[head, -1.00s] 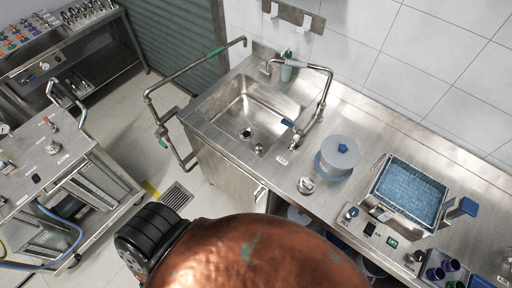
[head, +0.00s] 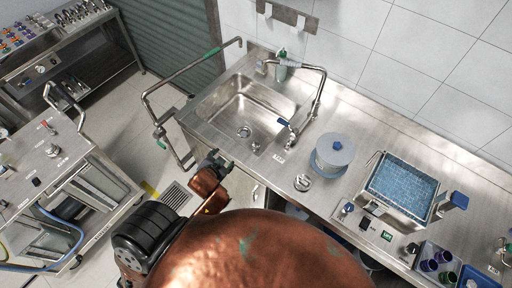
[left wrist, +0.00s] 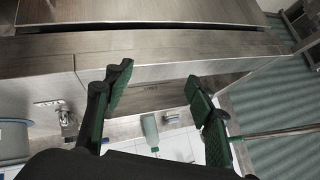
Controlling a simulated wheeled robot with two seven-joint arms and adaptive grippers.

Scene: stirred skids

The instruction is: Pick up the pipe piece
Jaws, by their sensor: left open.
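A bent metal pipe (head: 178,74) with a green sleeve near its upper end stands at the left side of the sink. Its lower bends hang beside the counter's left end. A slim pipe also crosses the right side of the left wrist view (left wrist: 275,131). I cannot tell whether this is a loose piece. My left gripper (head: 221,163) is just in front of the sink counter's front edge, to the right of the pipe's lower bends and apart from them. In the left wrist view its green-padded fingers (left wrist: 159,76) are spread and empty. My right gripper is not in view.
The steel sink (head: 246,106) has a tall faucet (head: 319,96) on its right. A round grey-lidded container (head: 333,152) and a blue-filled bath (head: 402,187) stand on the counter. A steel cart (head: 60,160) is on the left. Floor shows between cart and counter.

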